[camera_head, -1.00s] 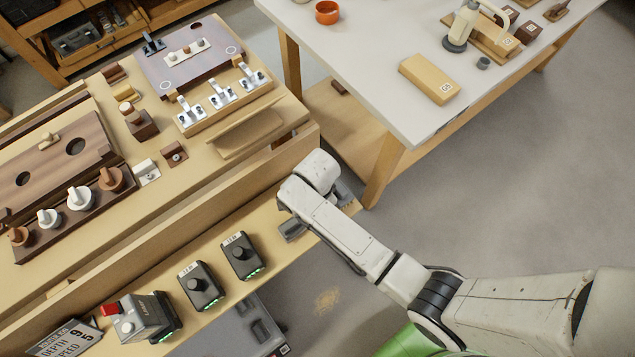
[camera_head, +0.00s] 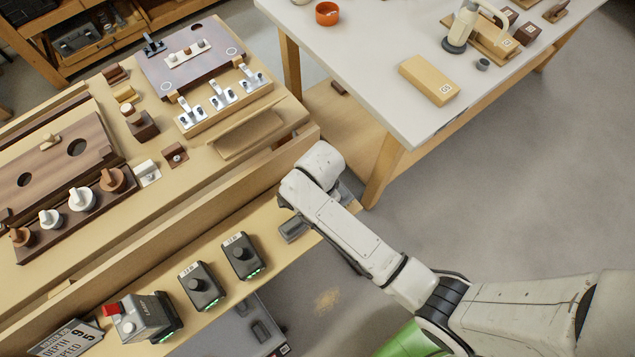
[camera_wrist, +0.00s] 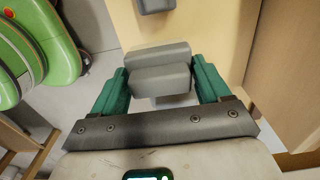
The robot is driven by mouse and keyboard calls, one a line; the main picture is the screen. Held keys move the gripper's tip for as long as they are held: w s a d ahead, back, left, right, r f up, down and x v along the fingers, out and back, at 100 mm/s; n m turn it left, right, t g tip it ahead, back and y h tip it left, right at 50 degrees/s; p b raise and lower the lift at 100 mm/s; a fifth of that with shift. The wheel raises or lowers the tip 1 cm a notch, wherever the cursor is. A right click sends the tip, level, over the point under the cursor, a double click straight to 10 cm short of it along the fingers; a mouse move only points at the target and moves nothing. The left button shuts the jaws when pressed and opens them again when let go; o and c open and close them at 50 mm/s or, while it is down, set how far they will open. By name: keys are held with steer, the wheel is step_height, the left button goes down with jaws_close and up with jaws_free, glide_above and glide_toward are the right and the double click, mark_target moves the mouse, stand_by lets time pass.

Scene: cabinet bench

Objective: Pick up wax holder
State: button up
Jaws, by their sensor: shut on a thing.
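In the wrist view, a grey two-part block, apparently the wax holder (camera_wrist: 160,80), sits between the two green fingers of my gripper (camera_wrist: 161,73). The fingers are shut on it, one on each side. In the head view, my wrist hides the gripper and most of what it holds, above the right end of the lower bench ledge (camera_head: 215,263). Whether the block is clear of the ledge cannot be told.
Another grey block (camera_head: 293,229) lies on the ledge left of my arm and also shows at the wrist view's top (camera_wrist: 155,5). Dark boxes with knobs (camera_head: 241,256) stand farther left. A white-topped table (camera_head: 370,60) is behind, with grey floor between.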

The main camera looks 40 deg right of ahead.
steer(key=s+d+r, duration=0.2)
steer(key=s+r, duration=0.7)
steer(key=s, duration=0.4)
steer(key=shift+d, duration=0.2)
steer(key=o, duration=0.6)
steer(key=c, duration=0.4)
